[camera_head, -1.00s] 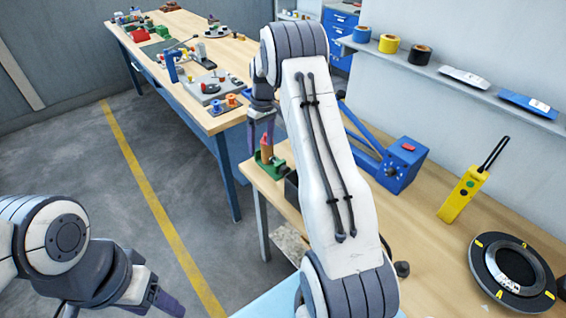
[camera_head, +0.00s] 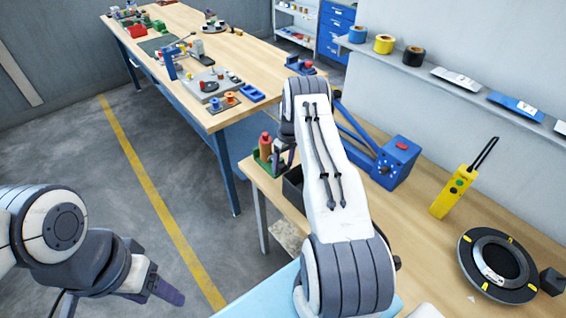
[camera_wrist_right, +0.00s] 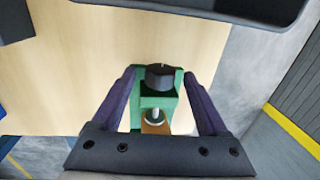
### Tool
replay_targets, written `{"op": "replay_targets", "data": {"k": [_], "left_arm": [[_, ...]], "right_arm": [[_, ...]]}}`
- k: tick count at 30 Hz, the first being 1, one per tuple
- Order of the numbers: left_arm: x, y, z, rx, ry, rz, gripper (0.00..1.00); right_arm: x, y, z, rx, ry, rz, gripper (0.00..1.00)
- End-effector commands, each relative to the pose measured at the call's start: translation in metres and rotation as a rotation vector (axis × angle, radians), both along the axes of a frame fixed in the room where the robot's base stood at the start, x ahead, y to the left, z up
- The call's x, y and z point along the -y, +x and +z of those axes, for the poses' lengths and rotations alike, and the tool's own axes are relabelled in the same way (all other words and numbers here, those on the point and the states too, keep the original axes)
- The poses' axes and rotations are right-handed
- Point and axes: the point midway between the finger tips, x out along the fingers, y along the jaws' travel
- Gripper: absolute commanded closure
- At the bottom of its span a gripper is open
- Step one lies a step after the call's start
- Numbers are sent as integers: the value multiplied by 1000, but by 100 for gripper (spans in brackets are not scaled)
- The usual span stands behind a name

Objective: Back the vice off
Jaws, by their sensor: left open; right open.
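A small green vice (camera_head: 259,161) stands on the near bench's left corner. An orange-brown piece with a red top (camera_head: 265,142) stands upright in or against it. My right gripper (camera_head: 284,158) is low beside the vice, partly hidden by my own arm. In the right wrist view my right gripper (camera_wrist_right: 158,78) is open, its purple fingers on either side of the green vice (camera_wrist_right: 149,103) and its dark knob (camera_wrist_right: 160,77). Gaps show between fingers and knob. My left gripper (camera_head: 165,291) is open and empty over the floor at lower left.
A dark open bin (camera_head: 292,187) stands close to the vice; its rim also shows in the wrist view (camera_wrist_right: 210,12). A blue machine (camera_head: 397,160), a yellow handheld device (camera_head: 454,192) and a black ring (camera_head: 499,265) lie further right. Floor at left is clear.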

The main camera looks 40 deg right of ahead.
Motion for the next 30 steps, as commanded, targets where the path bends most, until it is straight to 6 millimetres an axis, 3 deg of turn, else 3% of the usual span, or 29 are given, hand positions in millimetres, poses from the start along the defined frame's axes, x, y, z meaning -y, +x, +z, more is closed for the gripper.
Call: {"op": "replay_targets", "data": {"k": [9, 10, 15, 16, 22, 30], "left_arm": [[0, 0, 1, 0, 0, 0, 38], [0, 0, 1, 0, 0, 0, 38], [0, 0, 1, 0, 0, 0, 38], [0, 0, 1, 0, 0, 0, 38], [0, 0, 0, 0, 0, 0, 38], [0, 0, -14, 0, 0, 2, 38]], "right_arm": [[0, 0, -4, 1, -1, 0, 23], [0, 0, -4, 1, -1, 0, 27], [0, 0, -4, 1, -1, 0, 92], [0, 0, -4, 1, -1, 0, 100], [-1, -1, -4, -2, -36, 2, 100], [-5, -1, -7, 15, -245, 5, 100]]}}
